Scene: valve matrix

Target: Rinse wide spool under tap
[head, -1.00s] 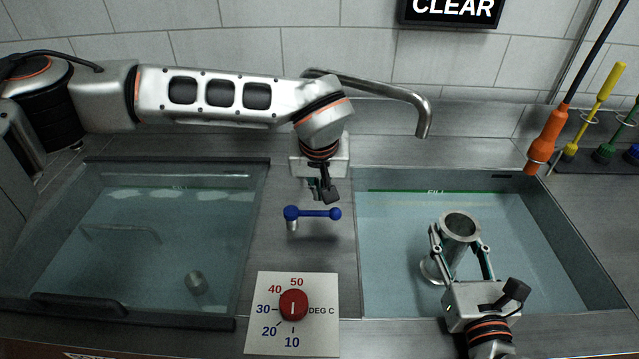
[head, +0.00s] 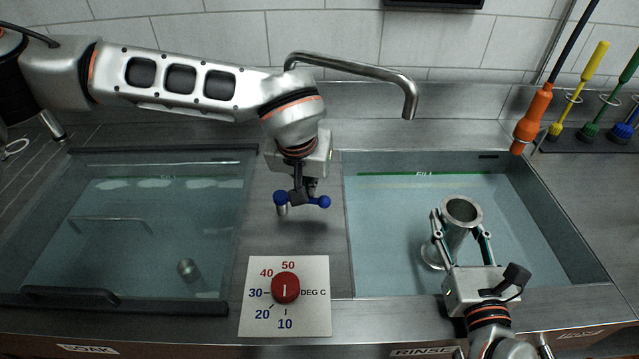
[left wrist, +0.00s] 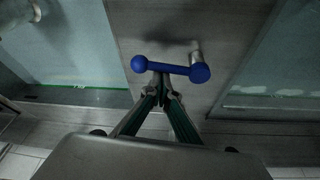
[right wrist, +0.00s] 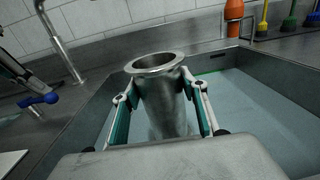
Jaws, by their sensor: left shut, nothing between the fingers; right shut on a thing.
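The wide spool (head: 459,217) is a grey metal tube with flanged ends, upright but a little tilted in the rinse basin. My right gripper (head: 461,225) is shut on its sides; the right wrist view shows the spool (right wrist: 158,95) between the fingers. The tap spout (head: 409,100) ends up and left of the spool, and no water stream shows. A blue lever (head: 312,201) with ball ends sits on the deck between the basins. My left gripper (head: 301,196) is shut and empty, its fingertips at the lever's bar, seemingly touching it in the left wrist view (left wrist: 162,78).
The rinse basin (head: 610,281) holds water, with a green FILL line. A lidded soak basin (head: 247,200) at left holds a small metal part. A red temperature dial (head: 285,289) lies in front of the lever.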

